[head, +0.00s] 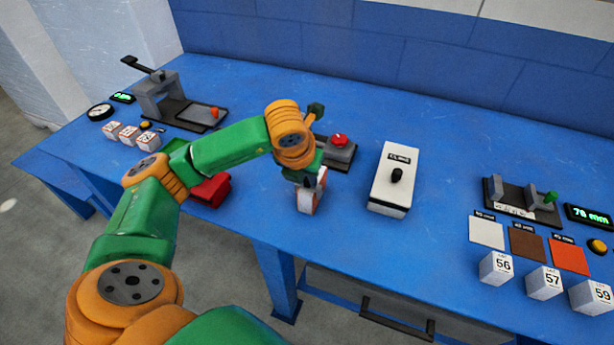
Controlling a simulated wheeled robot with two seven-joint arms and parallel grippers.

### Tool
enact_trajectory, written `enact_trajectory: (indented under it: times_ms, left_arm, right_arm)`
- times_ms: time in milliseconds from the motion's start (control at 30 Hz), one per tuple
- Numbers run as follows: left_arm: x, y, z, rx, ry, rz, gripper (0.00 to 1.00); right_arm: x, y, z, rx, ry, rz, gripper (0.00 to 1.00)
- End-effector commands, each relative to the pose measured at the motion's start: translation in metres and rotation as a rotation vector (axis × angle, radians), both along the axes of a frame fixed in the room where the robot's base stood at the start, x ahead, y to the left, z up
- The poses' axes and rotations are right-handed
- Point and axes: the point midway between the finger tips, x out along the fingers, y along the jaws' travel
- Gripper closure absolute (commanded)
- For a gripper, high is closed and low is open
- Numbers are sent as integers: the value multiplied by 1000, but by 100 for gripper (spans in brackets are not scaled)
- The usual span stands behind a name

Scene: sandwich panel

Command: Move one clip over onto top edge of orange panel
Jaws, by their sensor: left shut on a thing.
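My left gripper (306,178) reaches over the middle of the blue table, pointing down, and is shut on a small white block with orange on its side (307,201). The fingers and arm hide part of this block, and I cannot tell whether it touches the table. An orange square panel (570,257) lies at the right, behind the numbered cubes. Brown (527,243) and white (487,232) squares lie to its left. I cannot make out any clip for certain. My right gripper is not in view.
A white box with a black knob (392,180) stands right of the gripper, and a red-button box (339,151) behind it. A red box (211,190) is at left. Numbered cubes (544,283) and a grey fixture (520,203) are at right. Table (433,237) between is clear.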

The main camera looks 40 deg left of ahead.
Motion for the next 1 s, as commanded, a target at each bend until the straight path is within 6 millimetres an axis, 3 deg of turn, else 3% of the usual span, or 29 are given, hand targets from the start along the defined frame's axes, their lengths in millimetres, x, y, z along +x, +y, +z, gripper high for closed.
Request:
enact_trajectory:
  times_ms: [333, 367, 467, 667, 700, 767, 1000]
  left_arm:
    - [0, 0, 0, 0, -1, 0, 100]
    - [0, 0, 0, -1, -1, 0, 73]
    - [0, 0, 0, 0, -1, 0, 46]
    - [0, 0, 0, 0, -1, 0, 46]
    - [0, 0, 0, 0, -1, 0, 43]
    - [0, 0, 0, 0, -1, 0, 27]
    - [0, 0, 0, 0, -1, 0, 26]
  right_arm:
    - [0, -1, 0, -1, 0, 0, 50]
    - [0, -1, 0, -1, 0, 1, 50]
    - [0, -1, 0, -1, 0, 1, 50]
    - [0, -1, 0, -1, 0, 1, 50]
    - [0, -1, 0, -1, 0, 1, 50]
    - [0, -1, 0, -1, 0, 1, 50]
    - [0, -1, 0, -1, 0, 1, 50]
